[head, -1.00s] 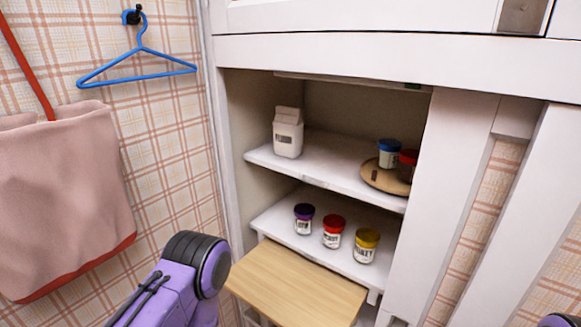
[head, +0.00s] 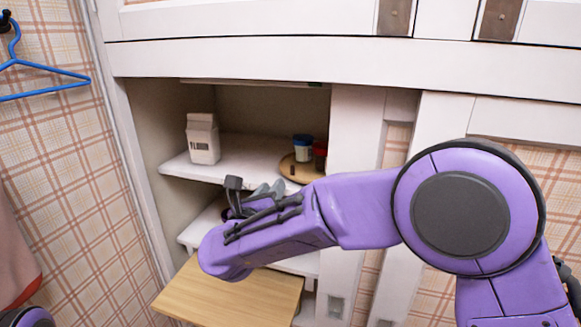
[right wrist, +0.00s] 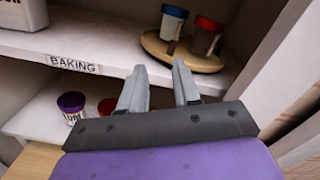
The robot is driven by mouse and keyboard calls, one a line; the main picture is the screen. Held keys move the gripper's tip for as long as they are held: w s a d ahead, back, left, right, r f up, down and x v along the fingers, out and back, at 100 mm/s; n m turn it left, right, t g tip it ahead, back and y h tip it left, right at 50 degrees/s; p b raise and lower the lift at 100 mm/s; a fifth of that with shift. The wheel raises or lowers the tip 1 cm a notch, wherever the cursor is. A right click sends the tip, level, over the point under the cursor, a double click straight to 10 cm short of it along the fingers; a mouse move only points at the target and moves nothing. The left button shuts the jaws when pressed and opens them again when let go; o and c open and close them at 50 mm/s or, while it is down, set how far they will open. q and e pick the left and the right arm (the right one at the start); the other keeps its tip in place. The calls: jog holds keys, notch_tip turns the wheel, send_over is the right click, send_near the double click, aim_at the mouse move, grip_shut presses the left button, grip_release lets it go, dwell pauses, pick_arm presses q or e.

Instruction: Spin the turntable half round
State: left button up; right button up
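The turntable (head: 290,169) is a round wooden disc at the right end of the upper shelf. A blue-lidded jar (head: 302,148) and a red-lidded jar (head: 320,153) stand on it. In the right wrist view the turntable (right wrist: 205,63) lies just beyond my fingers, with the blue-lidded jar (right wrist: 172,22) and red-lidded jar (right wrist: 206,37) on it. My right gripper (right wrist: 160,80) is open and empty, its fingertips apart in front of the shelf edge, short of the turntable. In the head view my right arm hides part of the lower shelf. My left gripper is not in view.
A white flour carton (head: 203,139) stands at the left of the upper shelf (head: 240,158). A purple-lidded jar (right wrist: 71,104) and another red-lidded jar stand on the lower shelf. A wooden board (head: 225,298) juts out below. A white cabinet post (head: 355,135) bounds the right side.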

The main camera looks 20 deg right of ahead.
aim_at(292, 168)
jog(key=w+d+m+p, duration=0.1)
jog(key=w+d+m, duration=0.1)
jog(key=w+d+m+g+h+p, duration=0.1)
jog(key=w+d+m+p, duration=0.1)
jog(key=w+d, duration=0.1)
jog(key=w+d+r+m+p, duration=0.1)
jog(key=w+d+m, duration=0.1)
jog(key=shift+w+d, duration=0.15)
jog(key=shift+w+d+p, duration=0.2)
jog(key=shift+w+p, duration=0.05)
jog(key=shift+p, duration=0.05)
jog(key=shift+a, duration=0.1)
